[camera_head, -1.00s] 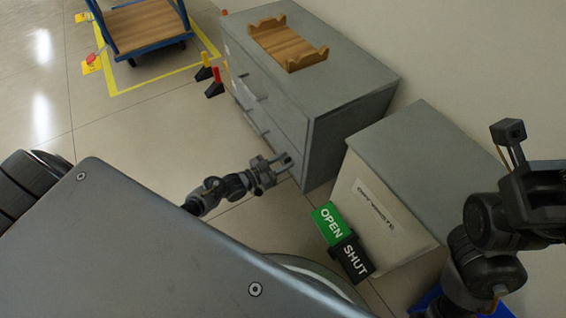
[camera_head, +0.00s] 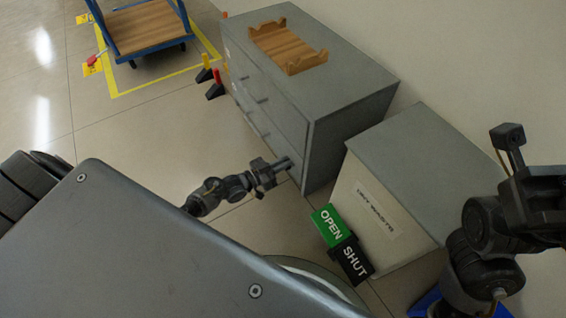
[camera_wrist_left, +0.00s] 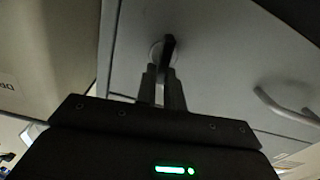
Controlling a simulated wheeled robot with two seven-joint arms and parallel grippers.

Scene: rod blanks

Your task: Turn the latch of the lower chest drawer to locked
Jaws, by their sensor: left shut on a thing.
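The grey drawer chest (camera_head: 330,125) stands at the centre in the head view, its drawer fronts facing left. My left gripper (camera_head: 287,163) is at the near lower end of those fronts. In the left wrist view, the latch (camera_wrist_left: 168,47) is a dark lever on a pale round base on a grey drawer front. My left gripper (camera_wrist_left: 163,80) is shut on the latch, its two fingers closed about the lever's near end. The lever looks nearly upright in that picture. The latch is too small to make out in the head view. My right fingertips are out of view.
A drawer handle (camera_wrist_left: 285,107) is right of the latch. A wooden cradle (camera_head: 288,46) sits on the chest top. A cream bin with a grey lid (camera_head: 420,165) stands close beside the chest, with OPEN (camera_head: 328,224) and SHUT (camera_head: 352,260) signs. A blue trolley (camera_head: 142,28) stands far back.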

